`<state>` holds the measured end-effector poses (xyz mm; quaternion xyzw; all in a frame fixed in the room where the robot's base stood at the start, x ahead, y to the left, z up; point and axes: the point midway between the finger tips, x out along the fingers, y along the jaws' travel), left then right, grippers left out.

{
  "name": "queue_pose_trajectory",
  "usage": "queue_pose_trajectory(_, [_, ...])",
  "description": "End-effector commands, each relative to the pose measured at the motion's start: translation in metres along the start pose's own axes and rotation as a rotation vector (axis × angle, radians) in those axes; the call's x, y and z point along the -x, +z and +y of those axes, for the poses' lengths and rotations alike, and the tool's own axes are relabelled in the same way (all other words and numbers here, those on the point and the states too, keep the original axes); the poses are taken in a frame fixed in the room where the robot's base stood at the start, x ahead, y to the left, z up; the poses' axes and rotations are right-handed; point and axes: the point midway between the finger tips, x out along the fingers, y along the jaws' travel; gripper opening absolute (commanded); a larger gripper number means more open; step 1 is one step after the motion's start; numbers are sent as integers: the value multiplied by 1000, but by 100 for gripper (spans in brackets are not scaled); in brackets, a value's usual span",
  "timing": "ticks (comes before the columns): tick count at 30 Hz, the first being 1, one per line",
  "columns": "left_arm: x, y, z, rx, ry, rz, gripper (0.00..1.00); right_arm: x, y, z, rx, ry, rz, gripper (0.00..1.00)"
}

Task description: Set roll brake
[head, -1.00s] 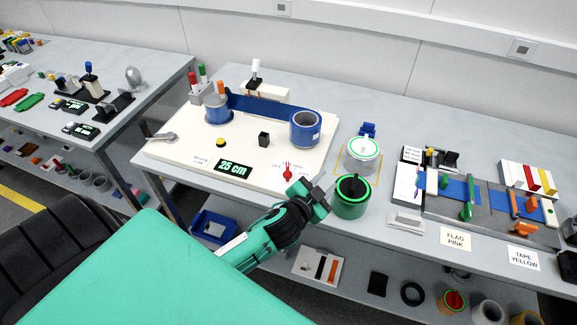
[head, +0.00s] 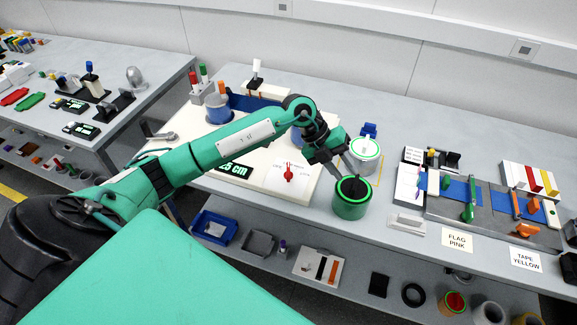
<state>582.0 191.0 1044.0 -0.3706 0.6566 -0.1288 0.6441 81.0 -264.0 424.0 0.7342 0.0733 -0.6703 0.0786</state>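A green cylinder (head: 350,207) with a dark top stands at the table's front edge, right of the white board. A blue roll (head: 217,112) stands at the board's back left. My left gripper (head: 341,172) points down just above and behind the green cylinder's top. Its fingers seem spread, but I cannot tell whether they touch the cylinder's black knob. My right gripper is not in view.
A grey-white roll with a green ring (head: 365,149) stands close behind the green cylinder. A white block (head: 406,223) lies to its right, before a fixture with blue tape (head: 452,188). A "25 cm" display (head: 234,171) is partly covered by my arm.

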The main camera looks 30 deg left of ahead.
Motion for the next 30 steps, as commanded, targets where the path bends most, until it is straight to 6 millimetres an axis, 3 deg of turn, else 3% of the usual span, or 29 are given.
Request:
queue_pose_trajectory(1, [18,14,16,11,116,-33,32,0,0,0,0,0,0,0])
queue_pose_trajectory(6, [78,46,69,105,465,-138,32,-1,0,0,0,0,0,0])
queue_pose_trajectory(9, [108,56,86,161,594,-189,32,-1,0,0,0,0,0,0])
queue_pose_trajectory(13, [128,61,98,204,677,-223,32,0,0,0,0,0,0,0])
queue_pose_trajectory(20, [116,63,112,212,692,-224,32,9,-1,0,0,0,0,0])
queue_pose_trajectory(30, [63,72,158,213,690,-222,32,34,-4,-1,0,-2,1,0])
